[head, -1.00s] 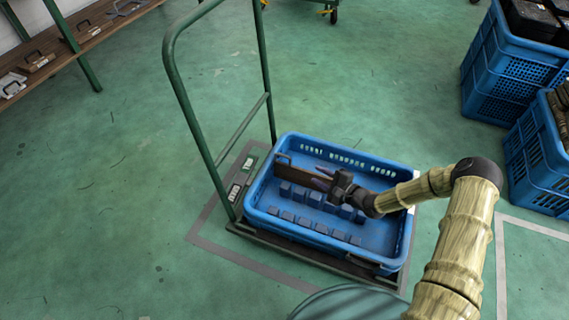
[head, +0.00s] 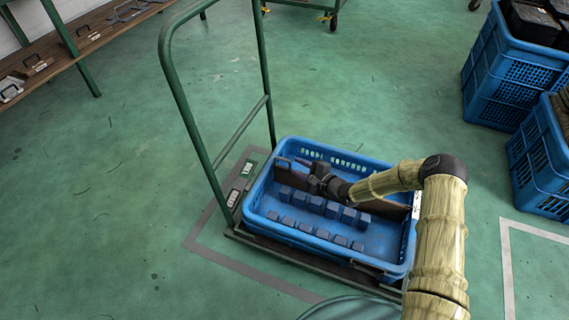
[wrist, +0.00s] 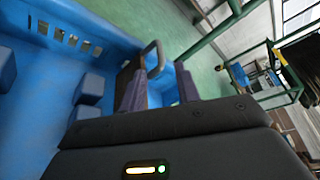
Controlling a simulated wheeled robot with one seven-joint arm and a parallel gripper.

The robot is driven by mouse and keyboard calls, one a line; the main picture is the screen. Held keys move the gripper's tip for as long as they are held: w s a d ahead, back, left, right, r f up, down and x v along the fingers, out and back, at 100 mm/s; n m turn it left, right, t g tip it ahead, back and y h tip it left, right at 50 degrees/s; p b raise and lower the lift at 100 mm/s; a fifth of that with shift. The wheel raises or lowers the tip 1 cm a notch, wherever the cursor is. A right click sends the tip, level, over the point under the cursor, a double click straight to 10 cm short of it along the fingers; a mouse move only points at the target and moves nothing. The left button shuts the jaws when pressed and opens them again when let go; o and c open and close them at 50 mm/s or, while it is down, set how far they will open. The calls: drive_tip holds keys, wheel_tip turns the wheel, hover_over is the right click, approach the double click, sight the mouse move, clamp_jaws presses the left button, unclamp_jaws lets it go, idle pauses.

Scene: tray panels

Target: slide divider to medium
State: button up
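The divider is a brown panel (head: 385,208) standing lengthwise inside a blue tray (head: 405,262). A small grey handle (head: 283,161) rises at its left end; the handle also shows in the wrist view (wrist: 153,58). Dark blue blocks (head: 330,210) form two rows on the near side of the panel. My gripper (head: 304,165) is low in the tray near the panel's left part, short of the handle. In the wrist view its two purple fingers (wrist: 160,90) are apart, with a visible gap between them. My arm hides the panel's middle.
The tray sits on a green trolley with a tall push handle (head: 180,90) at left. Two label cards (head: 240,182) lie beside the tray. Stacked blue crates (head: 515,75) stand at the right, a bench (head: 75,60) at upper left. Much floor is clear.

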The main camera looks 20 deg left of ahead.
sight(284, 159)
drive_tip(key=b+x, duration=0.3)
drive_tip(key=x, duration=0.4)
drive_tip(key=shift+w+a+f, duration=0.1)
drive_tip(key=shift+w+a, duration=0.05)
drive_tip(key=shift+a, duration=0.15)
clamp_jaws()
